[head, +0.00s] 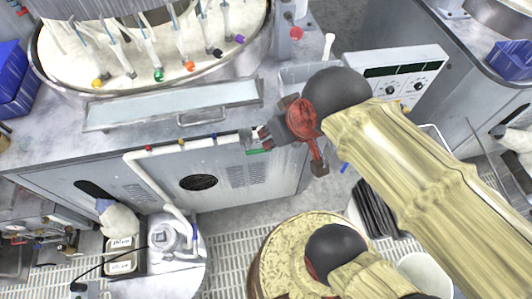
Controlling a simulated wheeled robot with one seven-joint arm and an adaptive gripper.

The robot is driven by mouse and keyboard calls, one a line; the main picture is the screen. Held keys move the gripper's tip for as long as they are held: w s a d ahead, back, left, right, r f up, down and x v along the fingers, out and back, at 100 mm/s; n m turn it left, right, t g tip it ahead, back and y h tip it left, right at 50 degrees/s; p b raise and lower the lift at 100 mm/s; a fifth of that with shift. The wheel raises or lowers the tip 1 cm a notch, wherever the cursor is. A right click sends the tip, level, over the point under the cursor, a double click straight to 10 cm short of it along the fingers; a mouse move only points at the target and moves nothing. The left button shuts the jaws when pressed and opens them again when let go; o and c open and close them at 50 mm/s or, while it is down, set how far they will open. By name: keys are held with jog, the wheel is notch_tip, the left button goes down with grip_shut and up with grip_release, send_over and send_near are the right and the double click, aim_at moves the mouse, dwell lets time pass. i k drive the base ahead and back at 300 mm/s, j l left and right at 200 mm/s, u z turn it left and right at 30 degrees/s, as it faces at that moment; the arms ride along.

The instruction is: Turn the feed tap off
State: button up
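A white pipe (165,152) runs along the front of the polishing machine. Small coloured fittings sit on it: a red one (148,149), a brass-yellow one (181,144) and a blue one (214,137). I cannot tell for sure which is the feed tap. My gripper (259,138) is at the right end of this pipe, by the machine's front edge. A small green-and-white patch (257,151) shows just below its fingers. The fingers are small and partly hidden, so I cannot tell whether they are open or touching anything.
A round basin (45,75) with several colour-tipped tubes stands above a metal trough (172,105).

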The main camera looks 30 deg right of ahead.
aim_at(248, 152)
jog(key=k+j, duration=0.2)
jog(key=k, duration=0.25)
jog(key=k+j, duration=0.25)
jog(key=k, duration=0.2)
jog(key=k+j, duration=0.2)
jog(key=k, duration=0.25)
